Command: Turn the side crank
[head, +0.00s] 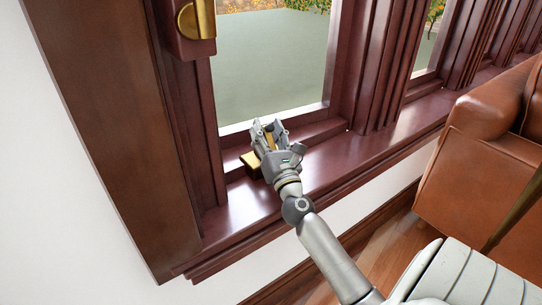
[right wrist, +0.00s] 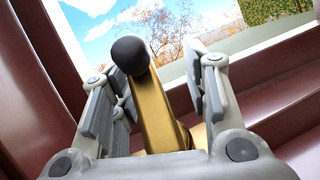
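A brass crank (head: 250,160) sits at the foot of the window, on the dark red sill. In the right wrist view its brass arm (right wrist: 160,115) rises between my fingers and ends in a round black knob (right wrist: 131,54). My right gripper (head: 268,127) is over the crank with its fingers apart on either side of the arm. The left finger in the wrist view is close to the knob; I cannot tell whether they touch. A clear gap separates the right finger from the arm. My left gripper is not in view.
The window frame (head: 190,110) rises close to the left of the gripper, with a brass fitting (head: 197,18) higher up. The sill (head: 335,165) is clear to the right. A brown leather seat (head: 475,190) stands at the right, above the wooden floor (head: 385,255).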

